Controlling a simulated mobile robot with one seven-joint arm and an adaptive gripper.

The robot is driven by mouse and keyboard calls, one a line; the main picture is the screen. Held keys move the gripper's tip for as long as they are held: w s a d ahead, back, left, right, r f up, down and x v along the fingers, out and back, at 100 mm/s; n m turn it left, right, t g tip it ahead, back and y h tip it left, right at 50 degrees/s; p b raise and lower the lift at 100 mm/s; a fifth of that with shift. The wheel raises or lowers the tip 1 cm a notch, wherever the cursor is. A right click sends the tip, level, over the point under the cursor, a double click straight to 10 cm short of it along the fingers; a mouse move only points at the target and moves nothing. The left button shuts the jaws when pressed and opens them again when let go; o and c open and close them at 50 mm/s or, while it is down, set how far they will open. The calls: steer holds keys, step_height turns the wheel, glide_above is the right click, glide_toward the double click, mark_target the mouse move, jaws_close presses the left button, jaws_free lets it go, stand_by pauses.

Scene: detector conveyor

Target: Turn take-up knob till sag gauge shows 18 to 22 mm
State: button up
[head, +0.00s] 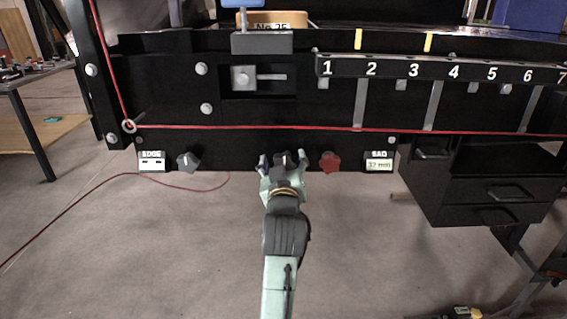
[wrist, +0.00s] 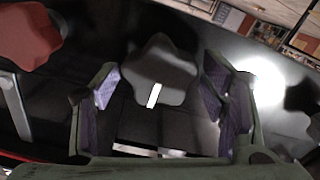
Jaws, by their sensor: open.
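A dark lobed knob (wrist: 158,68) with a white pointer line sits between my gripper's spread fingers in the wrist view. My gripper (head: 283,165) is open around this knob, with gaps visible on both sides. In the head view the knob (head: 283,158) is partly hidden by my gripper. No label on it is visible. The SAG gauge (head: 378,165) at the panel's right end seems to read 37 mm, but the digits are small. The fingers also show in the wrist view (wrist: 163,98).
A red lobed knob (head: 330,162) is close on the right, and another dark knob (head: 188,162) stands farther left beside the EDGE display (head: 151,161). A red cord (head: 250,127) runs above the panel. A drawer unit (head: 490,185) stands at right. The floor in front is mostly clear.

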steer(key=shift+w, duration=0.4)
steer(key=c, duration=1.2)
